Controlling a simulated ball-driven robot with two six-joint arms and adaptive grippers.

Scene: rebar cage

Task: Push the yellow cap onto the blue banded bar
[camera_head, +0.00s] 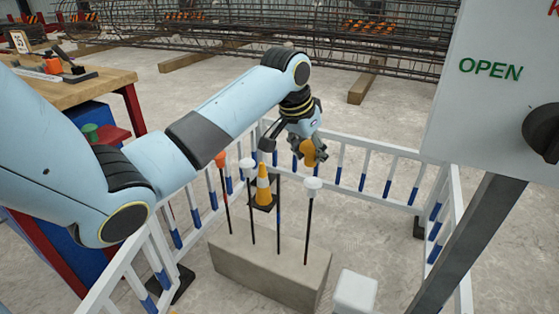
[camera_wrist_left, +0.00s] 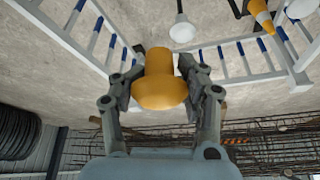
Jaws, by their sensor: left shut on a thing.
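The left wrist view shows the yellow cap (camera_wrist_left: 160,85) between the two fingers of the gripper (camera_wrist_left: 160,82). The blue banded bar (camera_head: 279,215) appears to be the uncapped dark bar standing upright in the concrete block (camera_head: 265,268); its band is small and hard to make out. The cap is apart from this bar. My right gripper is not in view.
Neighbouring bars carry an orange cap (camera_head: 220,159) and white caps (camera_head: 247,163) and (camera_head: 312,184). A traffic cone (camera_head: 263,188) stands behind them. White-and-blue railings (camera_head: 385,155) surround the block. A grey panel marked OPEN (camera_head: 490,105) stands at the right.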

